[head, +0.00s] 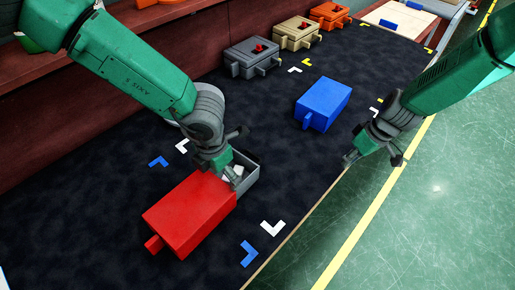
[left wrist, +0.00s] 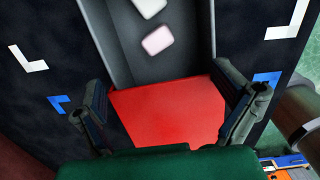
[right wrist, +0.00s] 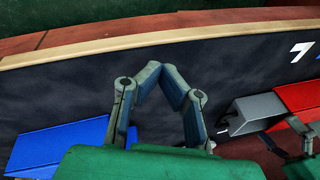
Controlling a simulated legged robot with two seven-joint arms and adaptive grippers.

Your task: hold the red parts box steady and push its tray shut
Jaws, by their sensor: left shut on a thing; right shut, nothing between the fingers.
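The red parts box (head: 190,213) lies on the dark conveyor, its red handle toward the bottom left. Its grey tray (head: 249,182) sticks out of the opposite end with pale pieces in it. In the left wrist view the red top (left wrist: 170,118) sits between my left fingers and the tray (left wrist: 198,60) extends beyond, holding two pale blocks (left wrist: 157,40). My left gripper (head: 226,178) is shut on the red box near its tray end. My right gripper (head: 350,160) is shut and empty, over the belt's right edge, apart from the box. In the right wrist view its fingertips (right wrist: 161,72) meet.
A blue box (head: 324,103) lies on the belt between the red box and the back. Grey (head: 252,58), tan (head: 297,34) and orange (head: 329,15) boxes stand farther back. White and blue corner marks surround the red box. Belt right of the tray is clear.

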